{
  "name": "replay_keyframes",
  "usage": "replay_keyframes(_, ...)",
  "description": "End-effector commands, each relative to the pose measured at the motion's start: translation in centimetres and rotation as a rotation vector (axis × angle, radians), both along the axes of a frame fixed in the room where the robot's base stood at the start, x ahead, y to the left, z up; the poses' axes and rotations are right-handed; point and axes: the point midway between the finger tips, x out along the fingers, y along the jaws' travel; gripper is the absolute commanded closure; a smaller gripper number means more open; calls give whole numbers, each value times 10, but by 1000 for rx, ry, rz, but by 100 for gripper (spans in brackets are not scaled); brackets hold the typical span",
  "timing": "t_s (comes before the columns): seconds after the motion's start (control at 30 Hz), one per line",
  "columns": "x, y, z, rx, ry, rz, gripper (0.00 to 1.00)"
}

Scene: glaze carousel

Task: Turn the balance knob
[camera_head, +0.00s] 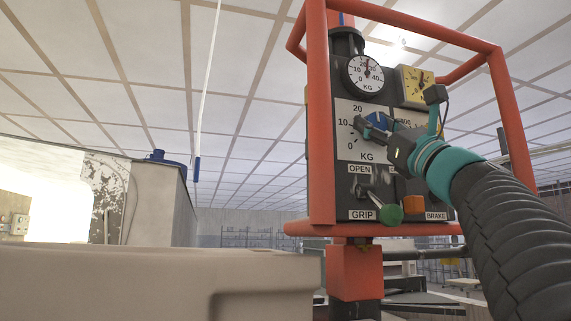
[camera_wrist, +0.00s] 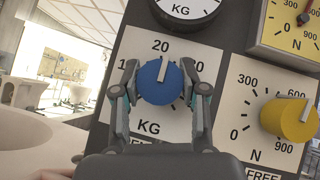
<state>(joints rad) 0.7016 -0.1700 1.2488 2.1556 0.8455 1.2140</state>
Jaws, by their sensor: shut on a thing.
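The balance knob is a blue round knob (camera_wrist: 161,82) with a pale pointer line, on a white plate marked 10, 20 and KG. In the wrist view its pointer is close to upright, just right of the 20. My gripper (camera_wrist: 163,85) has one finger on each side of the knob and is shut on it. In the head view my gripper (camera_head: 372,127) is at the plate (camera_head: 347,150), and the blue knob (camera_head: 378,118) shows partly behind the fingers. The scale's right side is hidden by my gripper.
A round KG gauge (camera_head: 366,76) sits above. A yellow knob (camera_wrist: 290,119) on an N scale and a yellow gauge (camera_wrist: 291,25) are at right. A green ball lever (camera_head: 388,214) and an orange knob (camera_head: 413,202) are below. An orange tube frame (camera_head: 320,120) surrounds the panel.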

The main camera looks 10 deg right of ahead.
Motion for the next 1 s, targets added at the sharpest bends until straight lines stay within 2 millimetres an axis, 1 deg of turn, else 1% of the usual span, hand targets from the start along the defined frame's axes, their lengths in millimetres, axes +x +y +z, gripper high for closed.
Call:
replay_keyframes(0.2,0,0,2,-143,-7,1,92)
replay_keyframes(0.43,-1,1,2,-242,-11,2,92)
replay_keyframes(0.6,-1,1,2,-274,-12,2,92)
replay_keyframes(1.0,-1,2,2,-280,-13,2,92)
